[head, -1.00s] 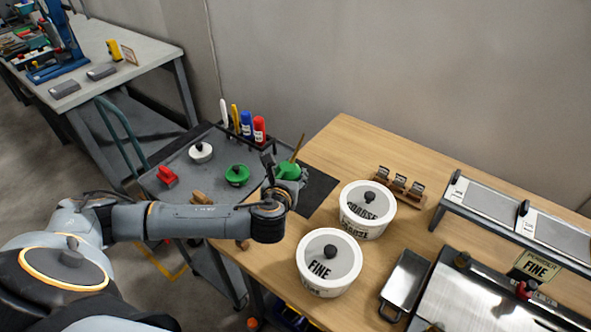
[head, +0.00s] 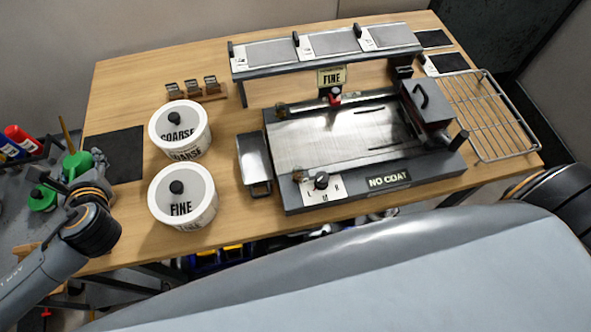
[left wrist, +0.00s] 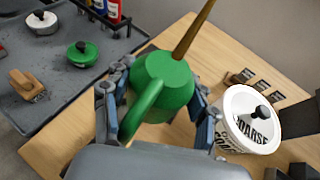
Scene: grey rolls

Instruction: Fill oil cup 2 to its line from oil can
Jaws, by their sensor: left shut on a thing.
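The green oil can (head: 76,163) is held in my left gripper (head: 88,182), at the left of the head view. In the left wrist view the can (left wrist: 168,82) sits between the two fingers, its long brown spout pointing up and its handle toward the camera. Small brass-coloured fittings, which look like oil cups, sit on the grey machine (head: 345,137): one at its back left (head: 281,109) and one at its front left (head: 297,173). I cannot read numbers or fill lines on them. My right gripper is not in view.
White tubs marked COARSE (head: 181,130) and FINE (head: 183,198) stand between the can and the machine. A metal tray (head: 254,162) lies beside the machine. A raised shelf (head: 327,50) runs behind it; a wire rack (head: 487,115) is at right. A dark mat (head: 118,152) lies clear.

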